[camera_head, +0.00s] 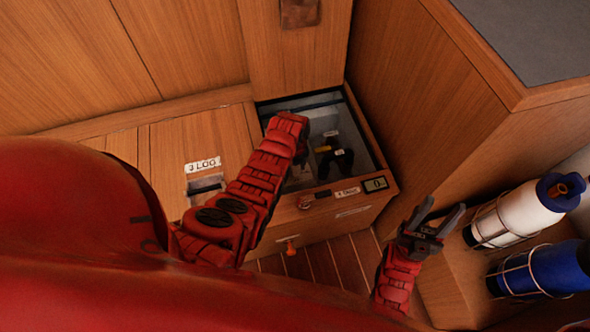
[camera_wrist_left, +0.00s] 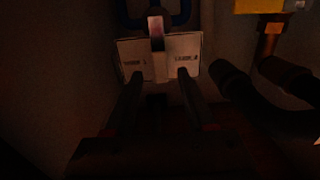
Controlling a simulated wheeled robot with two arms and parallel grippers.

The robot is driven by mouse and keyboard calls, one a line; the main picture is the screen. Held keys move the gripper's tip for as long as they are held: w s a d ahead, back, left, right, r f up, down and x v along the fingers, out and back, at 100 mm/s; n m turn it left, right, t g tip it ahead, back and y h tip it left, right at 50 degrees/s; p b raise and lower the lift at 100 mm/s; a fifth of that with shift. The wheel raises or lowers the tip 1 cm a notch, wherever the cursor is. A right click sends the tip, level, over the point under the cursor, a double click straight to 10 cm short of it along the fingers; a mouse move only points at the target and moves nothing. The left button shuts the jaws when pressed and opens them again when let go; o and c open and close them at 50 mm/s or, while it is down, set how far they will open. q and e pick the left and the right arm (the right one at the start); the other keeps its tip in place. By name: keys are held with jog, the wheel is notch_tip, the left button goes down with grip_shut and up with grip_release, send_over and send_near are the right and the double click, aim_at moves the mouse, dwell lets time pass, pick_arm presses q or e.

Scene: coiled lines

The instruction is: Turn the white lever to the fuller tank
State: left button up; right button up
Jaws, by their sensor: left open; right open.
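In the left wrist view a pale lever (camera_wrist_left: 158,62) runs down over the middle of a white plate (camera_wrist_left: 132,60) with a small dark mark on each side, too dark to read. My left gripper (camera_wrist_left: 157,78) is open, one finger on either side of the lever's lower end; I cannot tell whether they touch it. In the head view my left arm reaches into an open bench compartment (camera_head: 335,110), and its fingers are hidden behind the arm. My right gripper (camera_head: 430,226) is open and empty, right of the bench. I cannot make out any tank levels.
Dark hoses (camera_wrist_left: 245,95) and a yellow part (camera_wrist_left: 262,5) lie right of the plate. A small display (camera_head: 375,184) reading 0 is on the compartment's front rim.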

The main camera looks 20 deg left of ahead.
pick_arm(q)
jog(key=shift+f, duration=0.85)
grip_shut()
dwell(0.9)
